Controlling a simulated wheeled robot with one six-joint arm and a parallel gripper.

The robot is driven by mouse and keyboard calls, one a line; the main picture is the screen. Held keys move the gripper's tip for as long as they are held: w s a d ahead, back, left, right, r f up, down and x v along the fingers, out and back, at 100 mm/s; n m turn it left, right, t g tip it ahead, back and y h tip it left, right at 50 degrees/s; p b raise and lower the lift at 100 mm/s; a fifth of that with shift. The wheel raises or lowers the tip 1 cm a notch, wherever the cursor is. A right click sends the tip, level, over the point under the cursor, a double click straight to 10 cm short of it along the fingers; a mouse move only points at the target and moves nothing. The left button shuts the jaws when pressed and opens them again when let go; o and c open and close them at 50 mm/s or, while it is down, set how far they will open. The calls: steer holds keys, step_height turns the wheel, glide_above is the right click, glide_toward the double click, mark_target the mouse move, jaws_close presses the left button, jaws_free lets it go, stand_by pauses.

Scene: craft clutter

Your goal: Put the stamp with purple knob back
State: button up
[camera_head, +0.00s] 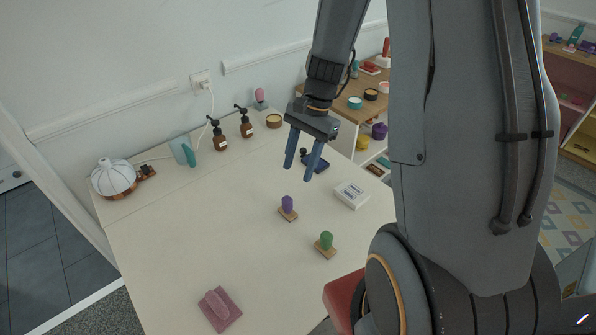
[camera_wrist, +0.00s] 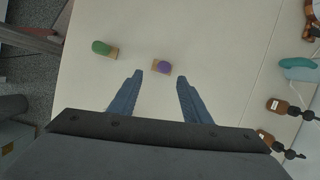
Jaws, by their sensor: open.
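The stamp with purple knob (camera_head: 287,204) stands upright on its wooden base on the white table, near the middle. In the wrist view the purple knob (camera_wrist: 165,66) shows between and beyond my fingertips. My gripper (camera_head: 303,166) is open and empty, above the table and farther back than the purple stamp in the head view. It also shows in the wrist view (camera_wrist: 160,78), with its two blue fingers apart.
A green-knobbed stamp (camera_head: 326,242) stands close to the purple one. A white labelled box (camera_head: 351,194) lies to the right and a pink block (camera_head: 220,308) at the front. Brown pump bottles (camera_head: 245,124) and a white lamp (camera_head: 114,178) line the back. The table's left middle is clear.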

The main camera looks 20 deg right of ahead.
steer(key=s+a+r+n+t+h, duration=0.2)
steer(key=s+r+n, duration=0.5)
steer(key=n, duration=0.5)
steer(key=shift+s+a+r+n+t+h, duration=0.2)
steer(key=shift+s+a+n+t+h, duration=0.15)
steer(key=shift+s+a+h, duration=0.7)
steer(key=shift+s+d+y, duration=0.1)
steer(key=shift+y, duration=0.15)
steer(key=shift+f+b, duration=0.55)
steer(key=shift+f, duration=0.05)
